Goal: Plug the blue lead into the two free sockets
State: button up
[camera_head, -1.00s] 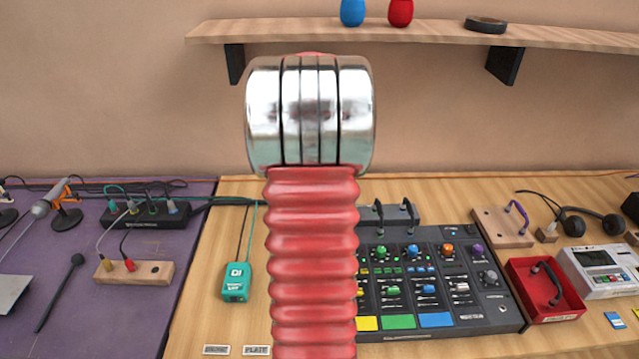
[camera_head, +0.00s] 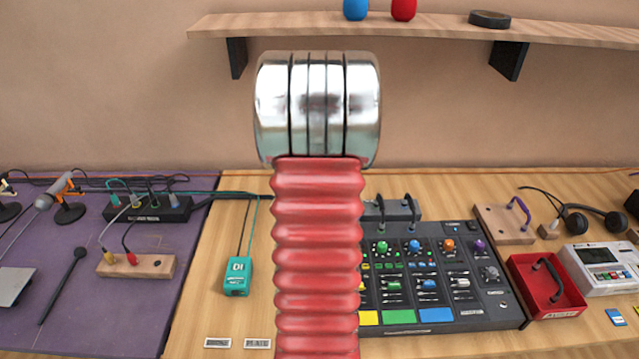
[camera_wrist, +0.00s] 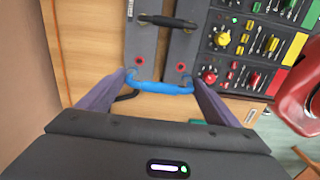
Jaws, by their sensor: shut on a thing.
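The blue lead (camera_wrist: 160,88) is a short, thick, handle-like piece in the wrist view. My gripper (camera_wrist: 160,84) is shut on it, with a finger at each end. Just beyond it are two grey units (camera_wrist: 145,42) side by side, each with a red-ringed socket, one at left (camera_wrist: 139,61) and one at right (camera_wrist: 181,68). The lead lies just short of these sockets; I cannot tell whether it touches the units. A black lead (camera_wrist: 166,20) bridges the two units farther off. In the head view my arm hides the gripper and the blue lead.
The mixer (camera_head: 440,275) stands right of my arm, with a red tray (camera_head: 530,290) beyond it. A teal DI box (camera_head: 238,275) is left of my arm. A wall shelf (camera_head: 440,30) is above. Bare wood shows around the DI box.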

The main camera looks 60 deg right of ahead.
jog(key=shift+f, duration=1.75)
jog(key=shift+f, duration=1.35)
dwell(0.8)
jog(key=o, duration=0.9)
jog(key=shift+o, duration=0.2)
jog(key=shift+r, duration=0.1)
notch_tip(320, 180, up, 12)
jog(key=shift+r, duration=0.75)
jog(key=shift+s, duration=0.1)
